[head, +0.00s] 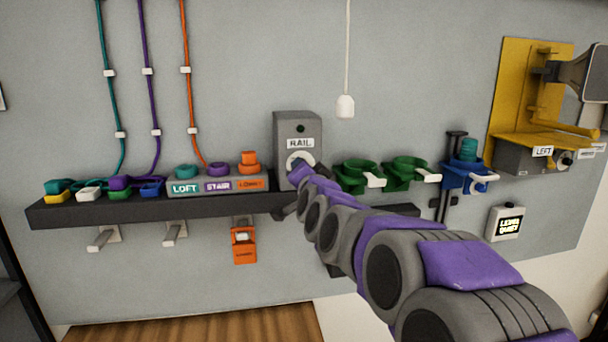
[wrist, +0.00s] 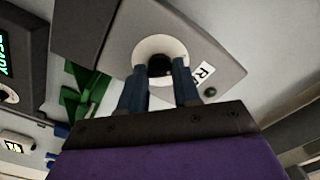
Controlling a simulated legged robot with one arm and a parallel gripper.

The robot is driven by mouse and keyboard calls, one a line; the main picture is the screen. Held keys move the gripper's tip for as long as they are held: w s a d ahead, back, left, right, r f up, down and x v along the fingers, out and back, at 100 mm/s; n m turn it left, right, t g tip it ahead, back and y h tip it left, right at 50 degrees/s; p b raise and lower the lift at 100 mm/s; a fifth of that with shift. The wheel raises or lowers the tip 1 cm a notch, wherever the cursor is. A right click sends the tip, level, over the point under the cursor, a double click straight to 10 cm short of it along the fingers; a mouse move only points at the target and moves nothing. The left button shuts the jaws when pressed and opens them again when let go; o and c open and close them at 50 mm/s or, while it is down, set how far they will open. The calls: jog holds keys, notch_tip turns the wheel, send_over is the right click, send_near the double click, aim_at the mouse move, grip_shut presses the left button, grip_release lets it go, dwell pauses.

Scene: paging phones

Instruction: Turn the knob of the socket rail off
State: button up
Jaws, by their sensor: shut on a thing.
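The socket rail's control is a grey box (head: 298,122) on the wall, labelled RAIL, with a white round dial plate (head: 293,158) low on its front. In the wrist view its knob (wrist: 160,66) is a dark round piece in the middle of the white plate (wrist: 149,44). My gripper (head: 304,172) reaches the box front and hides most of the knob in the head view. In the wrist view my gripper's two blue-grey fingers (wrist: 160,76) stand on either side of the knob, shut on it. The small round lamp (head: 300,128) above the label looks dark green. The knob's pointing direction is hidden.
A dark shelf (head: 120,215) on the left carries several coloured pieces and a grey block (head: 218,194) labelled LOFT and STAIR. Green holders (head: 360,175) and a blue holder (head: 464,178) are right of the box. A white pull cord (head: 346,104) hangs above.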

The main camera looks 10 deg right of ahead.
jog(key=shift+a+f+n, duration=0.1)
jog(key=shift+f+n, duration=0.2)
jog(key=shift+f, duration=0.2)
jog(key=o, duration=1.1)
jog(key=shift+w+r, duration=0.1)
jog(key=shift+w, duration=0.1)
jog(key=shift+c, duration=0.2)
jog(key=shift+s+r, duration=0.15)
jog(key=shift+r, duration=0.05)
jog(key=s+b, duration=0.1)
jog(key=s, duration=1.6)
jog(key=shift+s, duration=0.15)
